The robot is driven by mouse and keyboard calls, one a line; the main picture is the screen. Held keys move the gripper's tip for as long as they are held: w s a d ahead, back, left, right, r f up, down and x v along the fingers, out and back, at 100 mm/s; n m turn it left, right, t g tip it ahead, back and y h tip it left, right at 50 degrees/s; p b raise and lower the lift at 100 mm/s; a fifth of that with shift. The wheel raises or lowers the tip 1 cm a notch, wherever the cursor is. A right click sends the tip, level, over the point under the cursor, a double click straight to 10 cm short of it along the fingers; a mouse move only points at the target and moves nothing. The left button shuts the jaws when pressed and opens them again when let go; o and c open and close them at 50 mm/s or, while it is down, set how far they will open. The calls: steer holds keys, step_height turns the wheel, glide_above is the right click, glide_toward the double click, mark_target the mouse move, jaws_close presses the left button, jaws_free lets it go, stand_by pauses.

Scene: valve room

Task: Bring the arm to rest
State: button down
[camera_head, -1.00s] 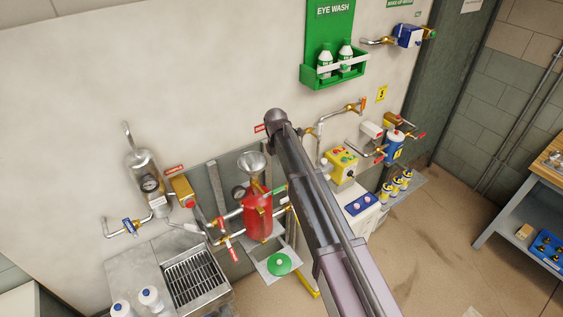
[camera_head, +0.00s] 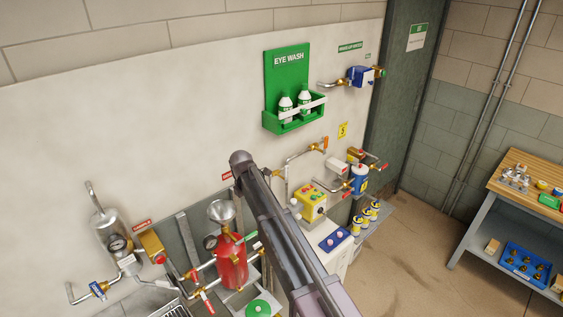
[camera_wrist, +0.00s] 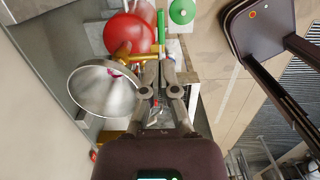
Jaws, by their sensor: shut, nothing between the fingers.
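My arm (camera_head: 275,225) reaches up from the bottom of the head view to a dark rounded joint in front of the wall. My gripper is hidden in the head view. In the wrist view my gripper (camera_wrist: 159,62) is shut with nothing held, its two fingers close together. In that picture the fingertips overlap a brass fitting beside a steel funnel (camera_wrist: 103,88) and a red tank (camera_wrist: 129,34). I cannot tell whether they touch it.
In the head view the funnel (camera_head: 222,211) and red tank (camera_head: 232,262) stand left of my arm. A yellow control box (camera_head: 310,203), pipes and valves are to its right. A green eye wash station (camera_head: 289,75) hangs above. A workbench (camera_head: 525,187) stands far right, with open floor (camera_head: 412,255) before it.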

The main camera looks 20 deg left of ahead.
steer(key=s+d+f+m+b, duration=0.1)
steer(key=d+f+m+b, duration=0.25)
steer(key=d, duration=0.55)
steer(key=s+d+f+m+b, duration=0.1)
steer(key=d+f+m+b, duration=0.3)
steer(key=d, duration=0.5)
steer(key=s+d+f+m+b, duration=0.2)
steer(key=d+m, duration=0.4)
steer(key=d, duration=0.3)
steer(key=s+d+f+m+b, duration=0.3)
steer(key=s+d+m, duration=0.1)
steer(key=d, duration=0.3)
steer(key=s+d+f+m+b, duration=0.2)
steer(key=s+d+f+m, duration=0.1)
steer(key=d+m, duration=0.3)
steer(key=s+d+f+m+g+b, duration=0.1)
steer(key=s+d+f+m+b, duration=0.1)
steer(key=s+d+m, duration=0.3)
steer(key=s+d+b, duration=0.1)
steer(key=d, duration=0.3)
steer(key=shift+f+m+y+b, duration=0.3)
steer(key=shift+f+m+b, duration=0.05)
steer(key=shift+f, duration=0.05)
